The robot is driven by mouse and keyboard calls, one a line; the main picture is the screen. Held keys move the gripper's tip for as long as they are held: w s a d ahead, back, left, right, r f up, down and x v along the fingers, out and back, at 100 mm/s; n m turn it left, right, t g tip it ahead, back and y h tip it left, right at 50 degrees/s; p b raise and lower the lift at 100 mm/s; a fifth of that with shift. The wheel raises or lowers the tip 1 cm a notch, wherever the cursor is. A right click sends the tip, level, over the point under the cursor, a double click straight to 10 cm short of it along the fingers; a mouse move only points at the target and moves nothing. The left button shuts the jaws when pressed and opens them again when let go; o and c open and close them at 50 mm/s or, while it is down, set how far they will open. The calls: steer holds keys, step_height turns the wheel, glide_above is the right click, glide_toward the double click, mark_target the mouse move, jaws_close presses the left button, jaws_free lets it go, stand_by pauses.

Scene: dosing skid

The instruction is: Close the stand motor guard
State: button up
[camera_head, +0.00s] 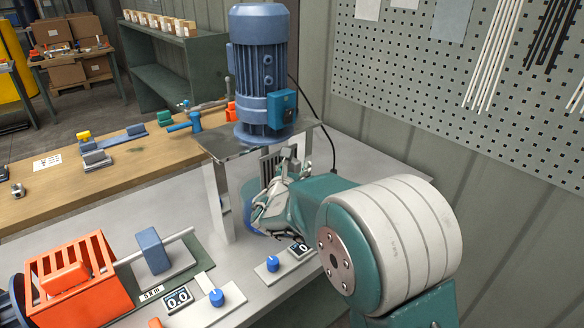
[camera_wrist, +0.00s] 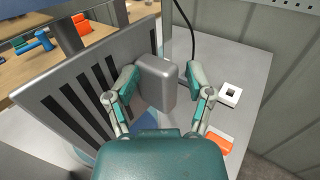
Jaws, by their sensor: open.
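The stand motor guard is a grey slotted panel (camera_wrist: 95,85) that crosses the wrist view at a slant, with a rounded grey block handle (camera_wrist: 157,82) on its face near the right end. In the head view a small part of the slotted guard (camera_head: 268,164) shows under the stand's top plate, below the blue motor (camera_head: 258,70). My gripper (camera_wrist: 162,76) is open, with one finger on each side of the handle; whether either finger touches it I cannot tell. In the head view my gripper (camera_head: 272,200) is at the stand, and my arm hides much of the guard.
The stand's legs (camera_head: 218,205) rise from a grey bench. An orange slotted guard (camera_head: 70,278), blue knobs (camera_head: 217,297) and small displays (camera_head: 177,299) are at the front left. A black cable (camera_wrist: 190,25) runs behind.

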steer(key=shift+d+r, duration=0.1)
steer(key=shift+d, duration=0.7)
steer(key=shift+a, duration=0.3)
steer(key=s+a, duration=0.3)
steer(key=s, duration=0.8)
steer(key=shift+s+f, duration=0.2)
steer(key=shift+s, duration=0.2)
steer(key=shift+d, duration=0.1)
